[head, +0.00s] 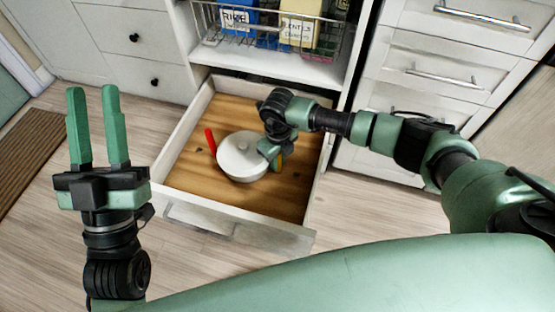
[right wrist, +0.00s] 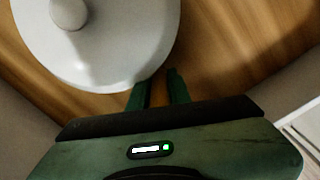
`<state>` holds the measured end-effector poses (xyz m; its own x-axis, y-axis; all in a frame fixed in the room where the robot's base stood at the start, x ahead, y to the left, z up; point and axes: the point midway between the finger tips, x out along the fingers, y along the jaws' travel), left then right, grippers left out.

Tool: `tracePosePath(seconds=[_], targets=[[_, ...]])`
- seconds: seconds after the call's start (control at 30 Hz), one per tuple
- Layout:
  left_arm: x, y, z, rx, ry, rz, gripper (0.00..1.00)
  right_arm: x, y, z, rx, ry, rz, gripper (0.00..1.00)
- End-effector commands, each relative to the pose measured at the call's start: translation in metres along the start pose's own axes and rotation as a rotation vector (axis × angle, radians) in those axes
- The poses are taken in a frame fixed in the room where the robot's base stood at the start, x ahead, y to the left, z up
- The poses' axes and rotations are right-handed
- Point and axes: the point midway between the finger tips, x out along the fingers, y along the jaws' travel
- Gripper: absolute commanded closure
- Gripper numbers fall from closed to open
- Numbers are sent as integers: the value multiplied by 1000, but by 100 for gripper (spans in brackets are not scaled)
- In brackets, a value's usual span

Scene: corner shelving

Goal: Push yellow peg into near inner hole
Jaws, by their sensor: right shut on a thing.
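A round white lidded pot (head: 243,155) sits in an open wooden drawer; its rim and lid knob also show in the right wrist view (right wrist: 110,62). My right gripper (head: 274,160) reaches down into the drawer at the pot's right side. I cannot make out any hole. My left gripper (head: 94,100) is open and empty, outside the drawer to the left.
A red stick-like piece (head: 210,141) stands at the pot's left side. The drawer's front panel (head: 235,225) is nearest me. Bare wooden drawer floor (head: 285,203) lies right of and in front of the pot. A wire basket (head: 265,38) with boxes is on the shelf behind.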

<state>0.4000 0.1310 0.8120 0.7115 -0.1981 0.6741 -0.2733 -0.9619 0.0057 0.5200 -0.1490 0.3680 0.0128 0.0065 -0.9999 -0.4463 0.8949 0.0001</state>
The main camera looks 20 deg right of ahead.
Motion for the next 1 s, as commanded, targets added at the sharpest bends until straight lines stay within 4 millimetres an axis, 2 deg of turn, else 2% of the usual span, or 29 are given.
tracePosePath(seconds=[0.37, 0.4, 0.5, 0.83, 1.0], targets=[[-2, 2, -8, -5, 43, 1, 67, 3, 0, 0, 0, 0, 0, 100], [-2, 2, -9, -5, 49, 2, 67, 4, 0, 0, 0, 0, 0, 79], [-2, 2, -10, -5, 54, 2, 67, 3, 0, 0, 0, 0, 1, 56], [-1, 2, -8, -5, 38, 1, 67, 0, 1, 1, -1, -3, 2, 56], [0, -3, 19, 3, -107, -7, 67, -17, 0, 1, -1, -4, 2, 56]])
